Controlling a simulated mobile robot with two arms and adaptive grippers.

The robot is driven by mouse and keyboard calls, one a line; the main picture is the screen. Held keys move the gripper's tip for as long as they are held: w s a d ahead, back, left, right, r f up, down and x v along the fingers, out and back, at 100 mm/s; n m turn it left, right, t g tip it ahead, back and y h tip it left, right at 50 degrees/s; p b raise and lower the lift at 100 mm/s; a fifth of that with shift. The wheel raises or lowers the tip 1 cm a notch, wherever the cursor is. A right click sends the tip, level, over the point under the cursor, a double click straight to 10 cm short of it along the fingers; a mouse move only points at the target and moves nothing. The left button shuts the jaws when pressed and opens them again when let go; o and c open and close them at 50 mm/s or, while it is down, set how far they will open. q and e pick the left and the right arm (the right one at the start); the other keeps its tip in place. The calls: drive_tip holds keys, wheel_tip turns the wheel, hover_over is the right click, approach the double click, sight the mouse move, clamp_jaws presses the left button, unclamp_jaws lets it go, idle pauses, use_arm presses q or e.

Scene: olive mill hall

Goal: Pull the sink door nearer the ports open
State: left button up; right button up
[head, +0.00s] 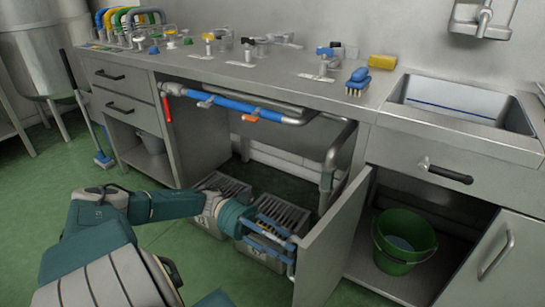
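The grey sink door on the left (335,245) stands swung out from the cabinet, hinged by the sink unit's left upright. Its outer face is toward my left gripper, and its lower end is cut off by the frame. My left gripper (289,249) is at the door's free edge, with its blue fingers spread apart. My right gripper is not in view.
A green bucket (404,240) stands in the open sink cabinet. The other sink door (500,262) with its bar handle is at right. Grey crates (222,188) stand under the worktop behind my gripper. Blue pipes (235,104) run above them.

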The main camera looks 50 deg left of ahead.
use_arm(q)
drive_tip(key=v, duration=1.1)
idle(0.4)
